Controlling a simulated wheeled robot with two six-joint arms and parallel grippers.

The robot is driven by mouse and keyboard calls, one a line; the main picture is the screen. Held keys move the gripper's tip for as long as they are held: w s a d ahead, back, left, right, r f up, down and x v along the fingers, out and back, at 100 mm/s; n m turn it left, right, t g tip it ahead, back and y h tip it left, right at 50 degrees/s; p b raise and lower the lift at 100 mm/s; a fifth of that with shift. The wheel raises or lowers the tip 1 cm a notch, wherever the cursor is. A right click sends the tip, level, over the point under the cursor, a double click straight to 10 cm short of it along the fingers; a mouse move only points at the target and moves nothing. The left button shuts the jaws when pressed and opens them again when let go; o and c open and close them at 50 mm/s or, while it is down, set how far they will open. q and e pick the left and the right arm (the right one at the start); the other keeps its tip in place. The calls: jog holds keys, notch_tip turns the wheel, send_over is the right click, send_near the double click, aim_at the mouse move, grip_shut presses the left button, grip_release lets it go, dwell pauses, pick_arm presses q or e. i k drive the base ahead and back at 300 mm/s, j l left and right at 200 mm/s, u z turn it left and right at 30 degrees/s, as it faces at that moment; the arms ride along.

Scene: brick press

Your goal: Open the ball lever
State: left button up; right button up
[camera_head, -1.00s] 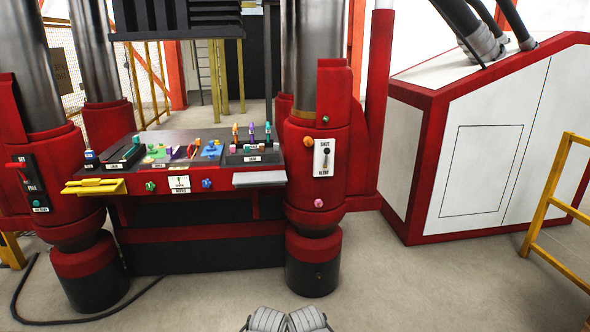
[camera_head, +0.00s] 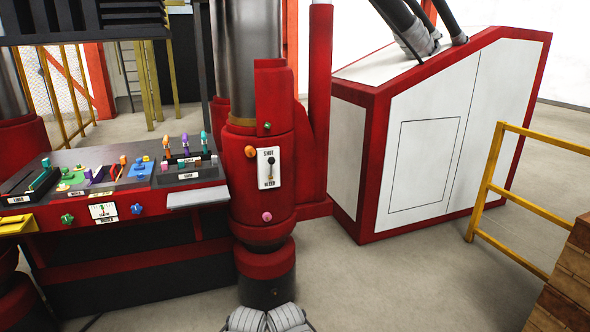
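A small lever with a dark ball knob (camera_head: 271,160) sits on a white plate (camera_head: 264,182) on the red column (camera_head: 250,205) right of the control desk. The plate has a word at the top and another at the bottom; the top one seems to read SHUT. The knob is in the upper part of the plate. Two grey ribbed parts, apparently of my own body, show at the bottom edge, well below and apart from the lever. No gripper fingers can be made out.
A control desk (camera_head: 120,200) with several coloured levers and knobs stands at the left. An orange knob (camera_head: 249,151) and a pink knob (camera_head: 267,217) flank the plate. A white-and-red cabinet (camera_head: 425,150), yellow railing (camera_head: 484,180) and brick stack (camera_head: 570,275) are right. Bare floor (camera_head: 390,285) lies between.

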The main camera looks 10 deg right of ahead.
aim_at(271, 160)
jog(key=i+j+z, duration=0.1)
jog(key=i, duration=0.5)
jog(key=i+j, duration=0.2)
jog(key=i, duration=0.35)
jog(key=l+z, duration=0.05)
